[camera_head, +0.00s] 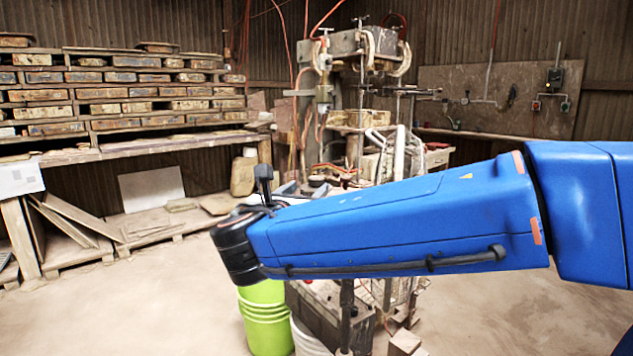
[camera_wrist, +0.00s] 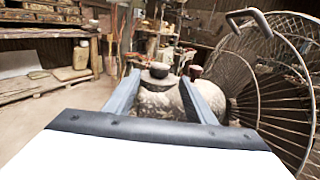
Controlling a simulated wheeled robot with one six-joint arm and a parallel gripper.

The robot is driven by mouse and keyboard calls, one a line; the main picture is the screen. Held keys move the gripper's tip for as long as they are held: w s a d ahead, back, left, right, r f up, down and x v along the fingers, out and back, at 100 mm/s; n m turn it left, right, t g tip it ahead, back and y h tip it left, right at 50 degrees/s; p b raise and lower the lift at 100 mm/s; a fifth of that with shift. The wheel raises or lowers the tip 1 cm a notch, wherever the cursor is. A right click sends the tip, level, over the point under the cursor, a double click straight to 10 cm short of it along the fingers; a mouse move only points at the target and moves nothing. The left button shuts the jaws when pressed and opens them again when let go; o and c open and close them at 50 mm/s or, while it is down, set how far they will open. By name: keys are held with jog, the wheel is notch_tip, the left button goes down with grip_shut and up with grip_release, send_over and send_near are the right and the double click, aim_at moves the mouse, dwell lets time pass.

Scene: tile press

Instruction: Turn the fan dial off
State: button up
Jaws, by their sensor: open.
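In the wrist view, the fan shows its round wire cage (camera_wrist: 275,85) at the right and a worn, pale motor housing (camera_wrist: 150,102) in the middle. A dark round knob (camera_wrist: 157,71), which looks like the fan dial, sits on top of the housing. A smaller reddish-brown knob (camera_wrist: 196,71) shows to its right. My gripper (camera_wrist: 159,76) is open, with its two grey fingers on either side of the dark knob in the picture. I cannot tell whether they touch it. Nothing shows held. In the head view, my blue arm hides most of the fan area.
A lime-green bucket (camera_head: 264,318) stands below my arm. The tile press (camera_head: 345,45) rises behind it. Shelves of boxed tiles (camera_head: 130,92) line the left wall, with boards (camera_head: 75,222) leaning below. Bare floor (camera_head: 120,310) lies at left and right.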

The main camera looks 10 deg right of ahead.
aim_at(314, 183)
jog(key=shift+x, duration=4.2)
jog(key=c, duration=1.1)
